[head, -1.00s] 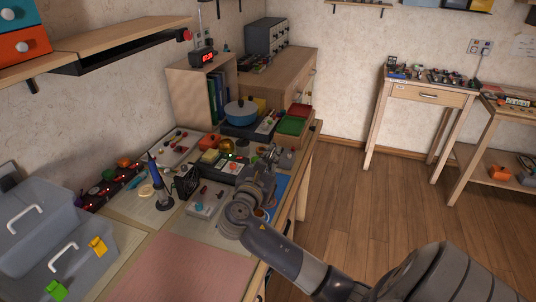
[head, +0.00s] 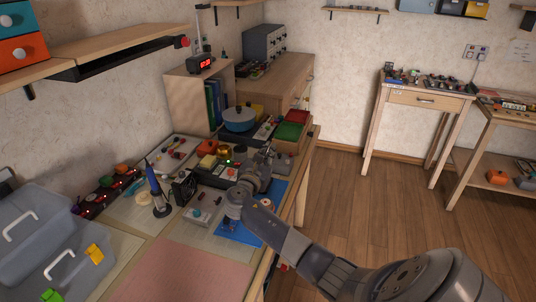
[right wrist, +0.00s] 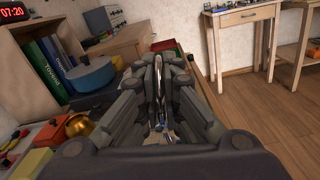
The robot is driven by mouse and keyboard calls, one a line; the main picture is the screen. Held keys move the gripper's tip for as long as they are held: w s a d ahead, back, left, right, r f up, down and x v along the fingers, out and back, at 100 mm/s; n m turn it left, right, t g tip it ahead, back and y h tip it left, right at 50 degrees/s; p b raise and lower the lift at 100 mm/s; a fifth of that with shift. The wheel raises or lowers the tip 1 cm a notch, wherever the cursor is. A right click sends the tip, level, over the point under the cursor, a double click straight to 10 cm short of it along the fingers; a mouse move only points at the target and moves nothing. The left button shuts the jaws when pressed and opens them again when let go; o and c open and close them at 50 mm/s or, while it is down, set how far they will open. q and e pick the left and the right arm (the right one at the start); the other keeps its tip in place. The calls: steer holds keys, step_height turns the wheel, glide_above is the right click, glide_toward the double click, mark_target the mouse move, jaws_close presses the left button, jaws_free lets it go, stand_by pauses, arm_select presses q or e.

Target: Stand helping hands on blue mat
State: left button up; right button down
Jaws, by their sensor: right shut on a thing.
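The blue mat (head: 238,233) lies on the workbench near its right edge, and my right wrist and gripper hang over it and hide its middle. My right gripper (head: 266,158) points away toward the back of the bench. In the right wrist view, its fingers (right wrist: 158,72) are closed together around something thin, mostly hidden between them. A small grey metal piece (head: 269,149) shows at the fingertips in the head view; it looks like part of the helping hands, whose base I cannot make out. My left gripper is out of view.
A soldering iron in its stand (head: 157,190) and a small black fan (head: 184,188) stand left of the mat. A blue pot (head: 239,120), red and green trays (head: 290,130) and a brass-coloured pot (right wrist: 80,125) stand behind. A pink mat (head: 190,272) lies clear in front.

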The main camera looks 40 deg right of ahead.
steer(key=c, duration=1.8)
jaws_free()
steer(key=shift+a+f, duration=0.1)
steer(key=shift+f, duration=0.05)
steer(key=shift+a, duration=0.1)
steer(key=v, duration=1.2)
